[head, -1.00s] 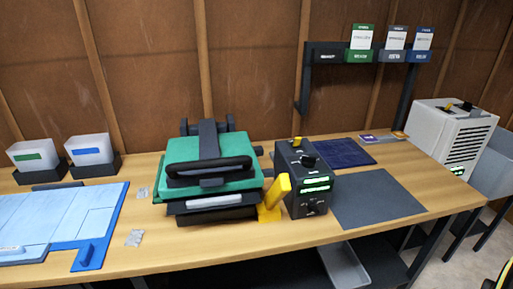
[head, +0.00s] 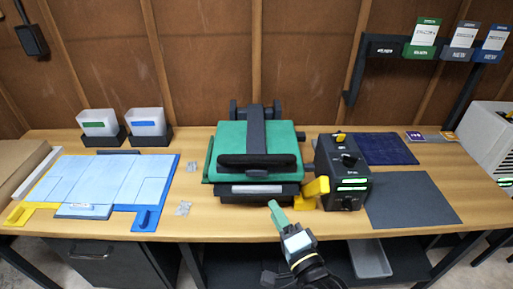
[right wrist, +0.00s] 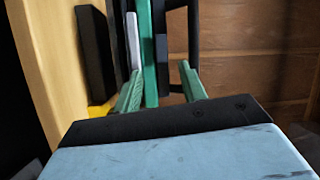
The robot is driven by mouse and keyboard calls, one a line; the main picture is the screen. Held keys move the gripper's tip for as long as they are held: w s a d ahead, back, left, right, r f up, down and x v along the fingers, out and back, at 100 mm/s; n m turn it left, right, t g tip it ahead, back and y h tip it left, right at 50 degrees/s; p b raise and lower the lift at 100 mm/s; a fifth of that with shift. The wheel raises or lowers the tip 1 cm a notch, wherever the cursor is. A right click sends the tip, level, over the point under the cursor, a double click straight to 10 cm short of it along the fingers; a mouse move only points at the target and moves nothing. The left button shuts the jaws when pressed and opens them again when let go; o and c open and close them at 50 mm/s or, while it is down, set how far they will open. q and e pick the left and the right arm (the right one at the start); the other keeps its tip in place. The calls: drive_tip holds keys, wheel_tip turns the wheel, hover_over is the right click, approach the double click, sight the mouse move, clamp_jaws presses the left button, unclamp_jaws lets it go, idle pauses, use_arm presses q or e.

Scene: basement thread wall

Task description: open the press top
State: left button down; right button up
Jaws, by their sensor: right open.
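The press (head: 230,142) stands mid-table, its green top lying down over the dark base. A dark arm (head: 256,130) runs back over the top to a hinge block, and a thick black handle bar (head: 258,160) crosses its front. My right gripper (head: 275,207) is in front of the press at the table's front edge, apart from the handle. In the right wrist view the green fingers of my right gripper (right wrist: 160,88) are spread, with the press edge, turned sideways, beyond them. Nothing is held between them. My left gripper is not in view.
A black control box (head: 342,170) and a yellow bracket (head: 314,192) stand close on the press's right. A blue-white board (head: 100,180) and two bins (head: 146,122) are to the left. Small clear packets (head: 184,208) lie left of the press. A dark mat (head: 412,198) lies right.

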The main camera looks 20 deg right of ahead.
drive_tip(key=m+t, duration=0.1)
approach(256, 158)
drive_tip(key=s+f, duration=0.2)
drive_tip(key=x, duration=0.8)
drive_tip(key=p+x, duration=0.1)
drive_tip(key=x, duration=0.4)
drive_tip(key=shift+d+r, duration=0.4)
clamp_jaws()
